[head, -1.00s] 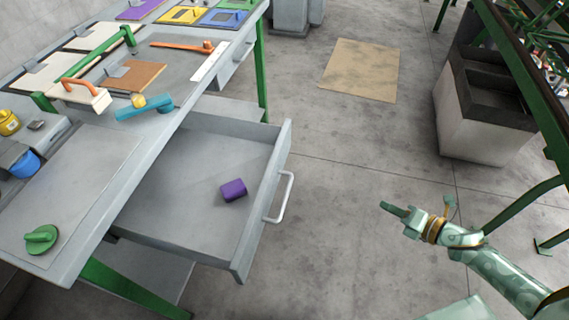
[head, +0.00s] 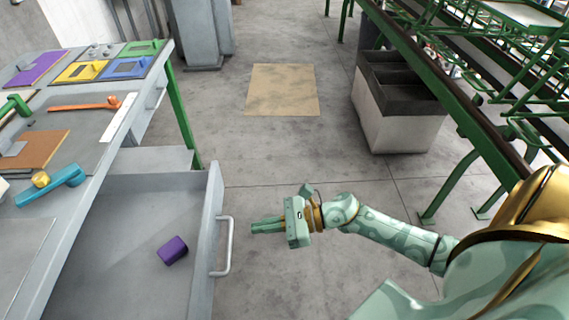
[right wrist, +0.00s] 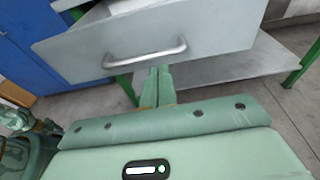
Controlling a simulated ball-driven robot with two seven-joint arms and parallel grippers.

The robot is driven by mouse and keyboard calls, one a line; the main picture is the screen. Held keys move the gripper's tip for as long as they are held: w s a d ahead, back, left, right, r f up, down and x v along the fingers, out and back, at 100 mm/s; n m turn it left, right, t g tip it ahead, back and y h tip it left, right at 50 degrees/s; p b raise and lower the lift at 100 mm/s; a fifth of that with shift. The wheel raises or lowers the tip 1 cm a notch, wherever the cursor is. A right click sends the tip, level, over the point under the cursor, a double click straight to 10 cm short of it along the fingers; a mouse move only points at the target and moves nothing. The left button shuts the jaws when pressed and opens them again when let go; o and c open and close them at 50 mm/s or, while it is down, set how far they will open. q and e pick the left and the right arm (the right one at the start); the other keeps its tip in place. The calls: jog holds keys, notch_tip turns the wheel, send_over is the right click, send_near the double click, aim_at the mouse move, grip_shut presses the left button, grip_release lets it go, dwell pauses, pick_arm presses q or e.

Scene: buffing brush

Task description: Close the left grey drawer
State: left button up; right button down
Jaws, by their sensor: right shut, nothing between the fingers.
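The grey drawer (head: 130,262) under the workbench is pulled open, with a purple block (head: 172,250) lying inside it. Its front panel faces right and carries a silver bar handle (head: 229,246). My right gripper (head: 254,227) is shut and empty, just right of the drawer front near the handle, and no contact is visible. In the right wrist view the shut fingers (right wrist: 158,72) point at the drawer front (right wrist: 200,35), just below the handle (right wrist: 145,54). My left gripper is not in view in the head view.
The workbench (head: 90,130) holds an orange tool (head: 85,105), a teal tool (head: 52,186) and coloured plates. A green table leg (head: 185,115) stands behind the drawer. A bin (head: 390,120) and green-framed racks stand at the right. The floor between is clear.

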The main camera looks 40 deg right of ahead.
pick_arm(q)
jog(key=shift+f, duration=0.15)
pick_arm(e)
jog(key=shift+x, duration=2.25)
